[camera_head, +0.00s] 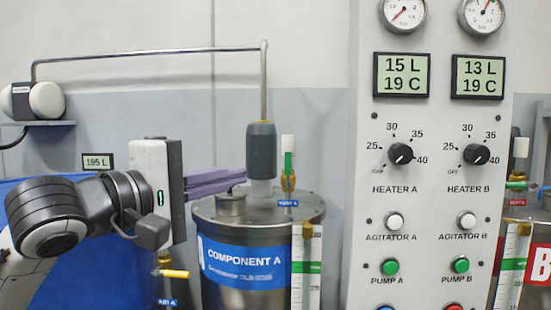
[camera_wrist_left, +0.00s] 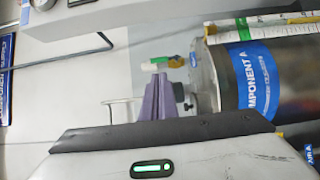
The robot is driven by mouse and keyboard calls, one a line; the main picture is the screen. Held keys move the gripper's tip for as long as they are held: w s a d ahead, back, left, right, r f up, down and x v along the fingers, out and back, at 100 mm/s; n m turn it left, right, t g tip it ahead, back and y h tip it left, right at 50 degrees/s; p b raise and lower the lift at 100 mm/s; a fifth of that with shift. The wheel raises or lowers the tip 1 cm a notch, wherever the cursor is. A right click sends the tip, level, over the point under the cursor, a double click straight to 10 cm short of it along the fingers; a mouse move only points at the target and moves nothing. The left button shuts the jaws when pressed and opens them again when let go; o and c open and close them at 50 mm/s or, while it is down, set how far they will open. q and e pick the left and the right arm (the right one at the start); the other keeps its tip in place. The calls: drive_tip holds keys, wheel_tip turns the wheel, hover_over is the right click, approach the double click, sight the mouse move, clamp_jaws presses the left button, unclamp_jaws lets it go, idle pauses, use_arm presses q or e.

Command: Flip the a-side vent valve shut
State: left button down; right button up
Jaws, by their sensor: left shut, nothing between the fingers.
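The a-side vent valve (camera_head: 288,180) stands on the lid of the Component A tank (camera_head: 216,218), behind a small blue tag. Its brass body carries a green lever that points straight up, with a white piece at the top. My left gripper (camera_head: 243,177) has purple fingers pointing right over the lid, left of the valve. They are shut and empty, with a visible gap to the valve in the head view. In the left wrist view, the valve (camera_wrist_left: 165,63) shows just beyond the fingertips (camera_wrist_left: 158,76). My right gripper is in neither view.
A dark grey cylinder on a pipe (camera_head: 261,145) rises from the lid between fingertips and valve in the picture. The control panel (camera_head: 430,240) stands to the right. A yellow-handled valve (camera_head: 174,273) sits low beside the tank. A level gauge (camera_head: 306,265) stands in front.

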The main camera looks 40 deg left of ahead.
sight(286, 165)
use_arm(q)
drive_tip(key=w+p, duration=1)
drive_tip(key=p, duration=0.1)
drive_tip(key=shift+w+d+r, duration=0.1)
drive_tip(key=shift+w+d, duration=0.1)
drive_tip(key=shift+w, duration=0.8)
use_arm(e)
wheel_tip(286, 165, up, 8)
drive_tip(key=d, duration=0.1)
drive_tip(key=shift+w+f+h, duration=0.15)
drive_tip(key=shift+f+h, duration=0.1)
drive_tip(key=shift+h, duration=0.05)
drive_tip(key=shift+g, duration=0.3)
